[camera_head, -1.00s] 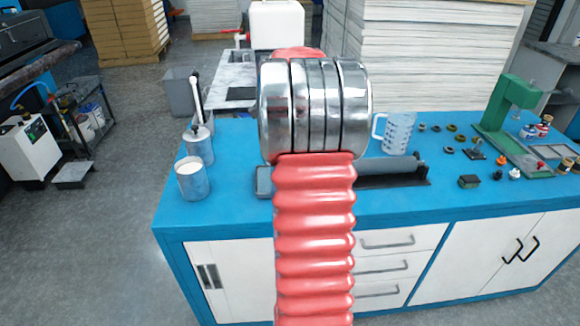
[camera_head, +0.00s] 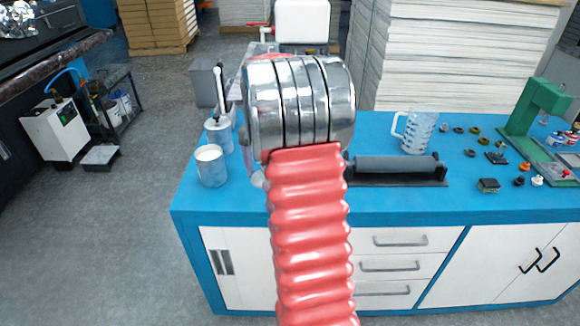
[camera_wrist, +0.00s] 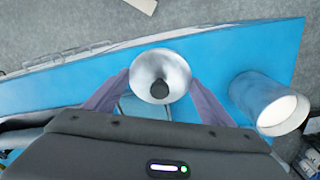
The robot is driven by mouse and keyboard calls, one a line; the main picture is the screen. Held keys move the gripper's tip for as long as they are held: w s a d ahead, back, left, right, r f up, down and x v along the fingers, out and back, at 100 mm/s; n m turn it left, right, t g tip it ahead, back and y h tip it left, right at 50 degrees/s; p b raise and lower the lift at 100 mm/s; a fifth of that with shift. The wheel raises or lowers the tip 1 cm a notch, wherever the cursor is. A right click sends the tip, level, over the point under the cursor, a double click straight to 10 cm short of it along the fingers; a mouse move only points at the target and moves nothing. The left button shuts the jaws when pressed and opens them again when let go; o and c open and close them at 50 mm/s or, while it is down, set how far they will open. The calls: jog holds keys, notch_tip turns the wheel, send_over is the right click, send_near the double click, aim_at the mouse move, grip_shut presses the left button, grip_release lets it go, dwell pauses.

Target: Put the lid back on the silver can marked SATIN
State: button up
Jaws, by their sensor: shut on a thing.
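My gripper (camera_wrist: 160,90) is shut on a round silver lid (camera_wrist: 150,66) with a dark knob in its middle, between two purplish fingers in the wrist view. The lid is above the blue bench, to the left of an open silver can (camera_wrist: 252,94) and apart from it. That can (camera_head: 212,173) stands upright near the bench's left end in the head view, with a white top surface. No SATIN marking is readable on it. In the head view my arm hides most of the gripper.
A grey roller on a stand (camera_head: 397,163), a clear jug (camera_head: 419,132), small parts and a green press (camera_head: 533,112) occupy the right. The blue bench top (camera_head: 300,202) is clear along its front.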

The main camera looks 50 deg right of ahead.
jog(key=w+a+f+n, duration=0.2)
jog(key=w+a+n, duration=0.1)
jog(key=a, duration=0.8)
jog(key=w+a+f+n, duration=0.1)
jog(key=w+a+n, duration=0.2)
jog(key=a+n, duration=0.3)
jog(key=w+a+f+n, duration=0.2)
jog(key=w+a+n, duration=0.2)
jog(key=a, duration=1.2)
jog(key=shift+f+n, duration=0.35)
jog(key=shift+n, duration=0.05)
jog(key=shift+a, duration=0.1)
